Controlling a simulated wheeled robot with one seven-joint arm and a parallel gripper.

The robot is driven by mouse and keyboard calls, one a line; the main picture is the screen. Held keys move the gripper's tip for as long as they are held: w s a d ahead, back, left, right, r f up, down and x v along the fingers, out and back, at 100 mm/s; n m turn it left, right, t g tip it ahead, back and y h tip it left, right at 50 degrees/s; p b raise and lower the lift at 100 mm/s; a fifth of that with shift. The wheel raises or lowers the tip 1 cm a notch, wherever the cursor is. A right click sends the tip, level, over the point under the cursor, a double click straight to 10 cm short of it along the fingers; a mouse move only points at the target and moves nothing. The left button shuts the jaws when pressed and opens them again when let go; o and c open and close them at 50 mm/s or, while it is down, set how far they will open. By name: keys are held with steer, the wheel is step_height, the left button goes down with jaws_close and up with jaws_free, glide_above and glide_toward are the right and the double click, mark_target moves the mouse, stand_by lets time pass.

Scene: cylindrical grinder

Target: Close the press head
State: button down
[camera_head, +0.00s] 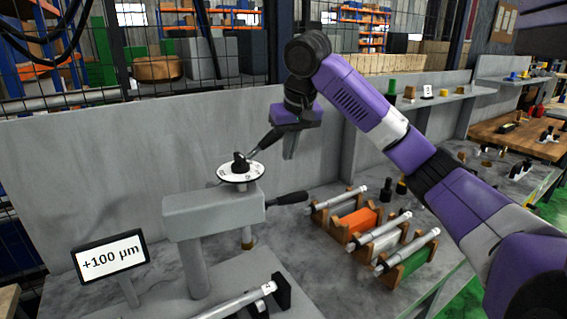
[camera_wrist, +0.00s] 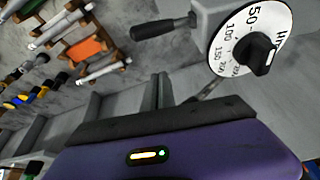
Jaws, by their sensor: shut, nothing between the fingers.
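A grey press-like head (camera_head: 215,212) stands on a column at the lower left in the head view. It carries a white numbered dial (camera_head: 240,172) with a black knob; the dial also shows in the wrist view (camera_wrist: 250,45). A black-handled lever (camera_head: 287,199) sticks out to the head's right, and its handle shows in the wrist view (camera_wrist: 163,27). A second dark lever (camera_head: 264,140) rises behind the dial toward my gripper. My gripper (camera_head: 289,153) is shut and empty above and behind the head, fingers pointing down. I cannot tell whether it touches the second lever.
A display (camera_head: 110,254) reading +100 µm stands at left. A cylindrical bar (camera_head: 238,303) lies at the front. Several metal rods rest on wooden holders with orange, white and green blocks (camera_head: 360,222) to the right. A grey wall panel (camera_head: 120,150) stands behind the bench.

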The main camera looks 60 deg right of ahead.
step_height(320, 180, down, 10)
steer(key=p, duration=0.1)
steer(key=shift+s+a+r, duration=0.25)
steer(key=shift+a, duration=0.05)
steer(key=shift+a+p, duration=0.1)
steer(key=shift+p, duration=0.2)
